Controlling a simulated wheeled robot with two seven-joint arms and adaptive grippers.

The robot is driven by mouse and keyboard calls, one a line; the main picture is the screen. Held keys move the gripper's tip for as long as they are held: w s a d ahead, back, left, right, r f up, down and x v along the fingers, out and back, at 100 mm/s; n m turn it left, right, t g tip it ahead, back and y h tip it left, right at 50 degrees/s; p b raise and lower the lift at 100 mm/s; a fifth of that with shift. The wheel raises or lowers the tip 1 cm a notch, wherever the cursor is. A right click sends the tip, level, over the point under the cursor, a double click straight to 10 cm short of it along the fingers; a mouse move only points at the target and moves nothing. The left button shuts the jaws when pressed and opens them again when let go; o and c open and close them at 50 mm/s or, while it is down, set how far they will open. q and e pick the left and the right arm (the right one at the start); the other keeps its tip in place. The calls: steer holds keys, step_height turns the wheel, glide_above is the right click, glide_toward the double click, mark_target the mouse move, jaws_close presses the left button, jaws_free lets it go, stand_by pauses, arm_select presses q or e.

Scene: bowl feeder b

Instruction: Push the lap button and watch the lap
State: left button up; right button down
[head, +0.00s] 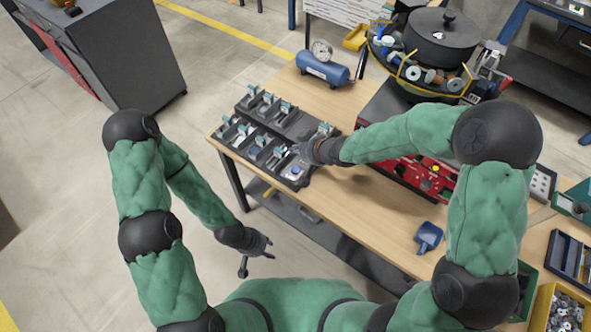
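A black fixture (262,152) with rows of small holders, each with metal and teal parts, lies on the left end of the wooden table. A small blue round piece (295,170), which looks like a button, sits at its near right corner. A red panel (404,169) with a small yellow piece (435,168) is on the machine further right. No lettering tells which is the lap button. My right gripper (299,150) is over the fixture's right end, just behind the blue piece; its fingertips are too small to read. My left gripper (257,258) hangs off the table's front edge, fingers apart and empty.
A round bowl with a black drum (441,38) and loose parts stands at the back right. A blue tank (323,68) with a gauge is at the back edge. A blue scoop (428,237) lies near the front edge. Bare wood (345,205) lies in front of the red panel.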

steer(key=shift+f, duration=0.15)
steer(key=b, duration=0.8)
glide_above(297, 171)
step_height(297, 171, down, 7)
steer(key=shift+s+f, duration=0.1)
steer(key=shift+f, duration=0.1)
steer(key=shift+f+b, duration=0.45)
steer(key=shift+f, duration=0.15)
steer(key=shift+f, duration=0.2)
stand_by(0.3)
steer(key=shift+f, duration=0.2)
steer(key=shift+f+b, duration=0.45)
stand_by(0.7)
steer(key=shift+r, duration=0.1)
stand_by(0.3)
steer(key=shift+r+p, duration=0.75)
steer(key=shift+p, duration=0.2)
steer(key=shift+r, duration=0.1)
